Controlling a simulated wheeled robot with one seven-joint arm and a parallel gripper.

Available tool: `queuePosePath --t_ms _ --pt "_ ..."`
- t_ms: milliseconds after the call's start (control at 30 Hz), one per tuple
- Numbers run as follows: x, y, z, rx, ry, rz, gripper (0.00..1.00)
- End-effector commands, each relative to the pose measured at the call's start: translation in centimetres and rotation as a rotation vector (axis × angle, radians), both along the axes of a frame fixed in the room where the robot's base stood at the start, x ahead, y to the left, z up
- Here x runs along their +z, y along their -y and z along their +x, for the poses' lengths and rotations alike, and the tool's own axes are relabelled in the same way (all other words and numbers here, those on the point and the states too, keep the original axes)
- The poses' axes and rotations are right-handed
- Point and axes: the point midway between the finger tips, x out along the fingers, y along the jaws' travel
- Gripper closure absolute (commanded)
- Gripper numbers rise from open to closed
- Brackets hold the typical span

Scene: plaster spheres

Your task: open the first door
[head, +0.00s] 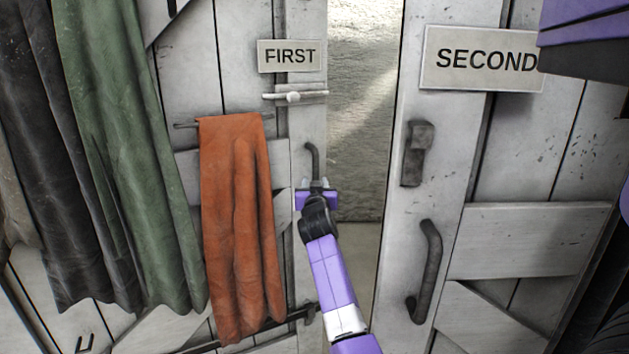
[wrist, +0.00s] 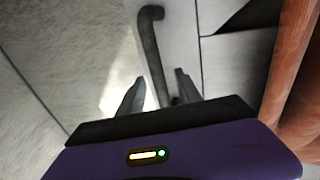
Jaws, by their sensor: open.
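The first door (head: 188,70) is a worn, whitish plank door on the left in the head view, with a "FIRST" sign (head: 290,56). Its dark bar handle (head: 312,158) is near the right edge. My gripper (head: 317,185) is at the handle's lower part, hiding some of it. In the wrist view the open fingers (wrist: 159,78) stand on either side of the handle (wrist: 150,45). Contact with it cannot be told. A pale sliding bolt (head: 293,97) lies across the door below the sign; whether it is engaged is unclear.
An orange cloth (head: 237,220) hangs left of my gripper, with green cloth (head: 125,150) and dark cloth further left. The second door (head: 520,150), with its own handle (head: 425,270), is at the right. Rough pale plaster (head: 362,120) shows between the doors.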

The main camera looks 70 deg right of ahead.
Motion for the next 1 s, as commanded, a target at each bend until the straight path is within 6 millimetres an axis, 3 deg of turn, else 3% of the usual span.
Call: queuePosePath --t_ms 100,300,1000 --pt "-0.1 -1.7 -0.6 0.002 0.000 0.000 0.59" --pt "0.0 -3.3 -1.3 0.003 0.000 0.000 0.59" --pt "0.0 -3.5 -1.4 0.002 -0.005 -0.003 0.59"
